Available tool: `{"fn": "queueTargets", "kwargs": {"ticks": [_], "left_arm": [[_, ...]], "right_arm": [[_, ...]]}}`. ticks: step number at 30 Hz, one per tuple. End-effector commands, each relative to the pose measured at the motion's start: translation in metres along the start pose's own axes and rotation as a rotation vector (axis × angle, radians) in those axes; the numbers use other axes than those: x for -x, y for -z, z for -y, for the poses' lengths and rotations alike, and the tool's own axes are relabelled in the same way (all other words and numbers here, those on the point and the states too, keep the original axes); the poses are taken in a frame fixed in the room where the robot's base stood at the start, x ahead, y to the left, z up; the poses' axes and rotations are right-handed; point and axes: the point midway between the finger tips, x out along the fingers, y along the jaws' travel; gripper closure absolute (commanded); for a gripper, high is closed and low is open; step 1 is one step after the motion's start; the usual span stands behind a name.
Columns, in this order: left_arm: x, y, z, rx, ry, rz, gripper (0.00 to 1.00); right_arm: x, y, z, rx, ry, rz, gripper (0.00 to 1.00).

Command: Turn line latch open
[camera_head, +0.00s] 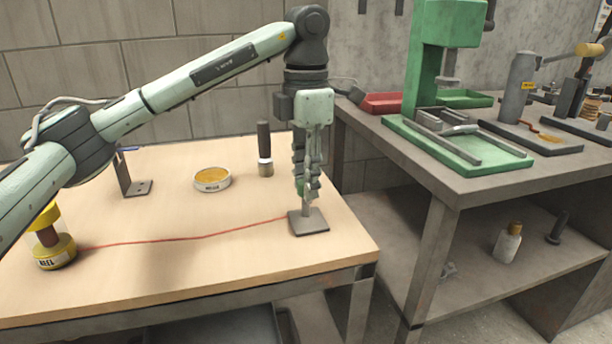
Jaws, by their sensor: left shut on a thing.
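A small grey square plate (308,222) with a short upright post stands near the right front corner of the wooden table. A thin red line (190,238) runs to it from a yellow spool (54,250) at the left. My left gripper (307,192) points straight down over the plate, its fingers shut around the top of the post, where I take the line latch to be. A bit of green shows between the fingers. The fingers hide most of the latch, so I cannot tell how it is turned. My right gripper is out of view.
A round tin (212,179), a dark-handled tool (265,150) and an angled bracket (131,178) stand behind the line. A grey workbench (450,185) with a green press (440,60) is at the right. The table front is clear.

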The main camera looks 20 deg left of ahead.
Motion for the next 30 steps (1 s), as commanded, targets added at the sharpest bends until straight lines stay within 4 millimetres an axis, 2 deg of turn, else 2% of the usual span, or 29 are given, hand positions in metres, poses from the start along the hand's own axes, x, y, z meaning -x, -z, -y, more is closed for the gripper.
{"fn": "queueTargets", "kwargs": {"ticks": [9,22,23,27,30], "left_arm": [[-0.0001,0.0003,-0.0002,0.08,0.0,-0.001,1.0],[-0.0001,0.0002,-0.0002,0.088,0.0,0.0,1.0],[-0.0001,0.0002,-0.0002,0.088,0.0,0.0,0.73],[-0.0001,0.0001,-0.0002,0.087,0.0,0.0,0.55],[-0.0001,0.0001,-0.0002,0.087,0.0,0.0,0.54]], "right_arm": [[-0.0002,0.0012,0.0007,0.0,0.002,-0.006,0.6],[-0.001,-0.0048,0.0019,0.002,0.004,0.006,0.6],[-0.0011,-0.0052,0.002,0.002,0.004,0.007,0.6],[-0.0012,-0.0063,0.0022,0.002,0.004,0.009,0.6],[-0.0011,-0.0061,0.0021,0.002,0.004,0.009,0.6]]}}
